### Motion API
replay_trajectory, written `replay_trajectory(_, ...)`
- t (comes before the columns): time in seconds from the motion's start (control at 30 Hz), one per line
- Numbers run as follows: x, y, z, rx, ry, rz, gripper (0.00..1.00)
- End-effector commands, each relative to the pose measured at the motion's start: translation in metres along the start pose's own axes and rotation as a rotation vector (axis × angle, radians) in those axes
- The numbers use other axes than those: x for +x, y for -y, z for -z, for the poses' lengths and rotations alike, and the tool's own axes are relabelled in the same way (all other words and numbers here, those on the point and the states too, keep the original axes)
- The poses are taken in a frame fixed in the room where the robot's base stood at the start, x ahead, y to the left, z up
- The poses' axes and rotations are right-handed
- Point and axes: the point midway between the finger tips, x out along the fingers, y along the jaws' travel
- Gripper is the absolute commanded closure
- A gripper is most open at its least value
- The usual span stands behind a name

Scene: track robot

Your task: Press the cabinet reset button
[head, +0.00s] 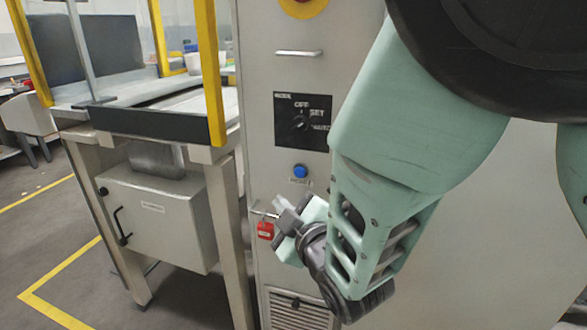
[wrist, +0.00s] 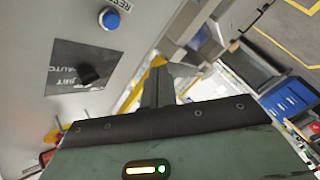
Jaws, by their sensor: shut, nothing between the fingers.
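The blue round reset button (head: 300,171) sits on the front of the grey cabinet (head: 262,100), above a label and below a black mode selector panel. In the wrist view the button (wrist: 110,18) is at the upper left, with the word RESET beside it. My gripper (head: 281,205) is shut and empty. In the head view it is below and slightly left of the button, beside the cabinet front. In the wrist view its closed fingers (wrist: 158,85) point up at the middle, apart from the button.
The selector panel (head: 303,121) carries a black knob. A red padlock tag (head: 265,230) hangs close to my gripper. A handle (head: 298,53) is higher on the cabinet. A machine frame with yellow posts (head: 209,70) and a grey box (head: 155,218) stands to the left.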

Motion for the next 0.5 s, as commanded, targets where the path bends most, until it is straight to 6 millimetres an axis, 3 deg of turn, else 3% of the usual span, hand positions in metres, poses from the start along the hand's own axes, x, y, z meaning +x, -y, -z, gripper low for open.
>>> replay_trajectory(0.27, 0.009, -0.006, -0.007, 0.002, 0.003, -0.001, 1.0)
replay_trajectory(0.5, 0.032, -0.023, -0.024, 0.002, 0.003, -0.001, 1.0)
